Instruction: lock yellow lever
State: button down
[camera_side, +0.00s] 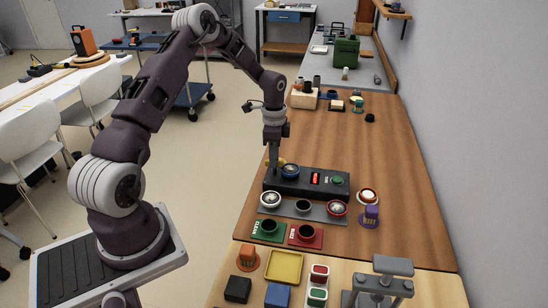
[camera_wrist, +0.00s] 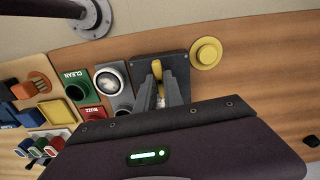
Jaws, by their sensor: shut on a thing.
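The black box (camera_side: 325,187) stands on the wooden table, and part of it also shows in the wrist view (camera_wrist: 142,67). The yellow lever (camera_wrist: 157,67) sticks up from the end of the box between my gripper's fingers. My gripper (camera_wrist: 160,97) points down over that end and is shut on the lever. In the side view my gripper (camera_side: 274,173) hides most of the lever, so its exact tilt cannot be told. A speaker with a blue rim (camera_side: 290,171) sits in the box beside my gripper. The box has a red display (camera_side: 315,178) and a green button (camera_side: 337,181).
Green (camera_side: 267,230) and red (camera_side: 305,236) trays are nearer. A round yellow piece (camera_wrist: 205,53) lies beside the box. The table behind is mostly clear.

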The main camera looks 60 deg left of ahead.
jog(key=shift+m, duration=0.5)
jog(key=c, duration=1.5)
grip_release()
jog(key=shift+o, duration=0.2)
notch_tip(320, 180, up, 7)
jog(key=shift+r, duration=0.1)
